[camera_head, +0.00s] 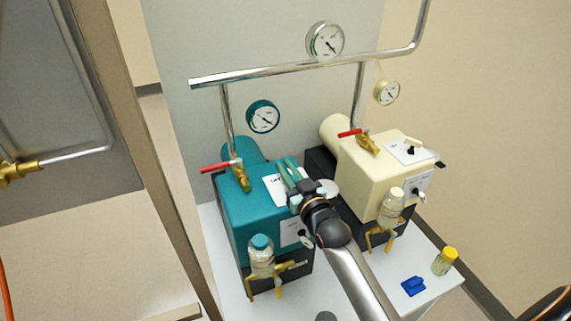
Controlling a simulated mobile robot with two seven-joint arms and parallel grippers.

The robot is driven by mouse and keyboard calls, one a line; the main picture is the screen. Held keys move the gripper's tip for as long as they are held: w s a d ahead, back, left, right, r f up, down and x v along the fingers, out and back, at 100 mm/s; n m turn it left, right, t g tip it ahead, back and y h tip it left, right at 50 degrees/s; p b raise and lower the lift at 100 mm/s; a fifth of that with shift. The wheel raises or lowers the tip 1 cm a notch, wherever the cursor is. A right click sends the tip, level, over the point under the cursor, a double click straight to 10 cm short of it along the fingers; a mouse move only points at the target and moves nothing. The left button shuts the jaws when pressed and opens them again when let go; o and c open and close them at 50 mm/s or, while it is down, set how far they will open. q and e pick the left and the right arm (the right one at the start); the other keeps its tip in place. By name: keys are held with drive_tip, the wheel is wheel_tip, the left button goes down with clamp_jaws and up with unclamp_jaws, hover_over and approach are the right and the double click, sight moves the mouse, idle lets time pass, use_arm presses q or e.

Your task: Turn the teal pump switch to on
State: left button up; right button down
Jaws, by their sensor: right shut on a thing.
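The teal pump (240,205) stands on the left of the white bench, with a white label plate (275,190) on its top. My right gripper (290,172) is over the right part of the pump's top, at the plate. It is shut, apparently on the teal pump switch, which the fingers and wrist hide. I cannot read the switch's position. The teal gauge (263,117) is behind the pump; its needle is too small to read surely. My left gripper is not in view.
A cream pump (370,185) with its own black switch (410,149) stands close on the right. Red-handled valves (216,167) and a steel pipe (290,68) rise behind. A glass jar (261,257) hangs in front.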

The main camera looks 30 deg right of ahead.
drive_tip(key=shift+d+h, duration=0.1)
drive_tip(key=shift+h, duration=0.2)
drive_tip(key=c, duration=0.9)
unclamp_jaws()
drive_tip(key=s, duration=1.2)
drive_tip(key=shift+s+a, duration=0.25)
drive_tip(key=shift+a, duration=0.15)
